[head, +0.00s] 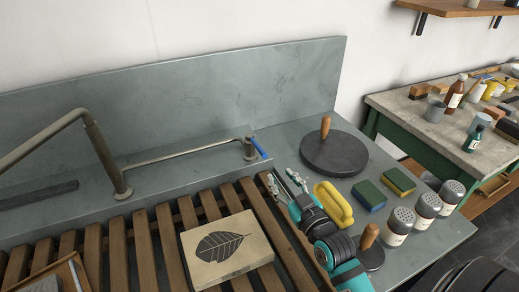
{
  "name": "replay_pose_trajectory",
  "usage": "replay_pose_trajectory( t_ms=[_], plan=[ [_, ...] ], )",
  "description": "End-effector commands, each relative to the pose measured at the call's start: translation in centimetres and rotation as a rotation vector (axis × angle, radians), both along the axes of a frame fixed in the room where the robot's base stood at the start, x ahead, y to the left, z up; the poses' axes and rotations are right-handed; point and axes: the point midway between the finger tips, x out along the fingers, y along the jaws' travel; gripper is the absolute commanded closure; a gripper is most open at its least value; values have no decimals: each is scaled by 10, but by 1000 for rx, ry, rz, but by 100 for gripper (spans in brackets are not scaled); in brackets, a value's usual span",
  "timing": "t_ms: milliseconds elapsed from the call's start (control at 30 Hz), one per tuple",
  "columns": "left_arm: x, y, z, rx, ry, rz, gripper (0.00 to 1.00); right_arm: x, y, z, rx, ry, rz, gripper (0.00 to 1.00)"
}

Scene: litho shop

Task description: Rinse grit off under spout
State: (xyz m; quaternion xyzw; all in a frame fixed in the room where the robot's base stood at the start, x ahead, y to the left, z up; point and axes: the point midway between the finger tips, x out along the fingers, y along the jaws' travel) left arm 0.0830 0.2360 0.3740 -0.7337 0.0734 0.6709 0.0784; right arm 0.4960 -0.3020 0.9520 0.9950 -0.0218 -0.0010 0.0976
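A pale stone block with a dark leaf print (210,277) lies on the wooden slatted rack (172,255) of the sink. Loose grit on it is too small to make out. The metal spout (107,155) rises at the left behind the rack and its upper arm runs out of view. A pipe joins it to a tap with a blue lever (261,148) at the back. My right gripper (282,177) is right of the stone, near the rack's right edge, below the tap in the picture. Its fingers are apart with nothing between them. My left gripper is out of view.
Right of my gripper are a yellow handled tool (335,205), two sponges (368,196), several shakers (400,227) and a small disc with wooden knob (374,257). A large dark disc (333,153) lies behind. A framed item (62,277) sits front left.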

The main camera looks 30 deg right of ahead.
Motion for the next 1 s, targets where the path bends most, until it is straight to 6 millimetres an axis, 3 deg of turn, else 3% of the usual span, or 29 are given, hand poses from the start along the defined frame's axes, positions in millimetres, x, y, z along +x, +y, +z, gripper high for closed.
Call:
replay_pose_trajectory(
  t_ms=[500, 700, 1000],
  plan=[
    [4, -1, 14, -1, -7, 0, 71, 111, -5, 2, 1, -1, 0, 63],
    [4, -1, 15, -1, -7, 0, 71, 134, -6, 1, 0, 0, 0, 63],
    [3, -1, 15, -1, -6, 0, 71, 141, -6, 0, -1, 0, 0, 63]
  ],
)
